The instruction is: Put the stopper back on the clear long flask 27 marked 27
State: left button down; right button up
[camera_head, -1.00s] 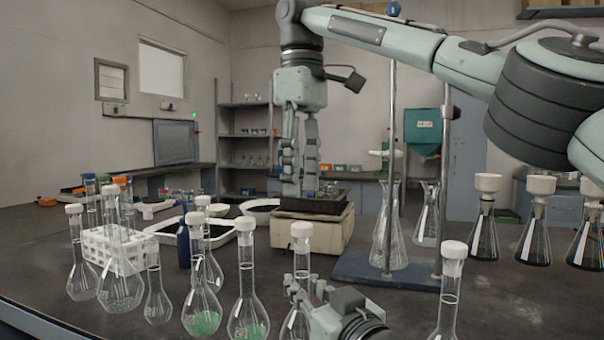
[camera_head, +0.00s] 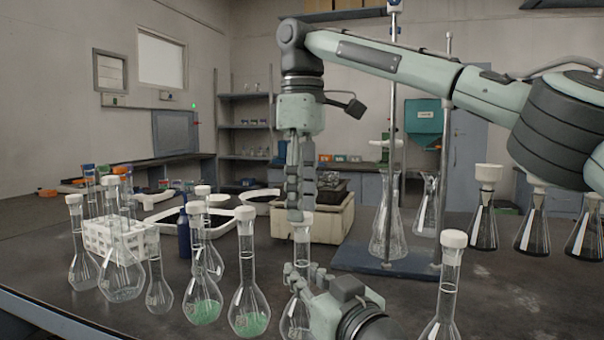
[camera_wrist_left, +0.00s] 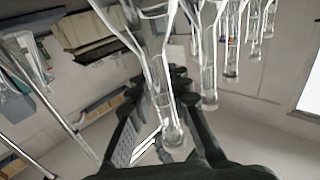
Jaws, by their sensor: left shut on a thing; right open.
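My left gripper (camera_head: 303,276), low in the head view, is shut on the neck of a clear long-necked flask (camera_head: 300,252). A white stopper (camera_head: 302,220) shows at the top of that neck. The flask's marking is not readable, so I cannot tell whether it is 27. My right gripper (camera_head: 295,208) hangs from above, open, with its fingertips at that stopper. I cannot tell whether they touch it. In the left wrist view, the dark fingers of my left gripper (camera_wrist_left: 160,105) are around a glass neck (camera_wrist_left: 166,112).
Stoppered flasks (camera_head: 248,305) crowd the left, two with green contents. A smaller flask (camera_head: 158,292) there shows no white stopper. One stoppered flask (camera_head: 447,290) stands right of my left gripper. A beige sieve shaker (camera_head: 335,225) and a rod stand (camera_head: 385,264) are behind.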

jog(key=shift+f, duration=1.3)
jog(key=shift+c, duration=0.3)
grip_shut()
jog(key=shift+o, duration=1)
grip_release()
notch_tip(320, 180, up, 8)
jog(key=shift+f, duration=0.2)
